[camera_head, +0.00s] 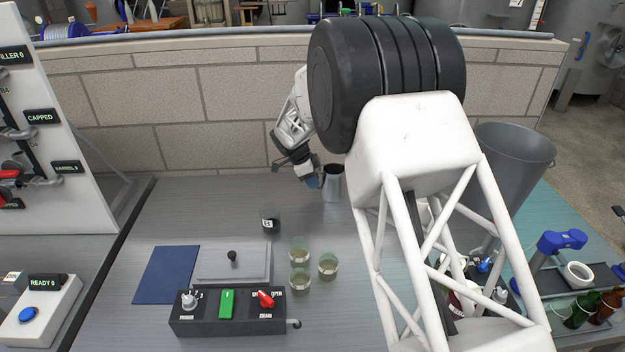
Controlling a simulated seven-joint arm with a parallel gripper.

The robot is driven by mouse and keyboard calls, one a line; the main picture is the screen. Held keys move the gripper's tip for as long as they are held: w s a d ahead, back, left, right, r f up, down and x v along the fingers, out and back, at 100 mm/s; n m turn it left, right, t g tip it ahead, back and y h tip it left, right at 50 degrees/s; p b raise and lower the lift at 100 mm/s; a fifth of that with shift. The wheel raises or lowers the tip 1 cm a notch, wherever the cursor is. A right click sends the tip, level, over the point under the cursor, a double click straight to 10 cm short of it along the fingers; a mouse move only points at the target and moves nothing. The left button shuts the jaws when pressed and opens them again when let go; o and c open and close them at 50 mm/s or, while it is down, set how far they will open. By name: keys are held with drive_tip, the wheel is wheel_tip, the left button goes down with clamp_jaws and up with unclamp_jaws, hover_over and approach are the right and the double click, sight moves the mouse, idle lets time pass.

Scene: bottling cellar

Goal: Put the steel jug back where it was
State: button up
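The steel jug (334,186) is a grey cylinder with a dark open top. It appears upright near the back of the bench, just left of my white arm. The jug's handle is not clear to see.
Several glasses of pale liquid (299,250) and a dark labelled jar (270,220) stand mid-bench. A grey bin (520,160) stands right; a stone wall (220,110) bounds the back.

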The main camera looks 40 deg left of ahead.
drive_tip(key=o, duration=0.3)
drive_tip(key=shift+r, duration=0.1)
drive_tip(key=v, duration=1.2)
idle(0.5)
drive_tip(key=shift+d, duration=0.1)
idle(0.5)
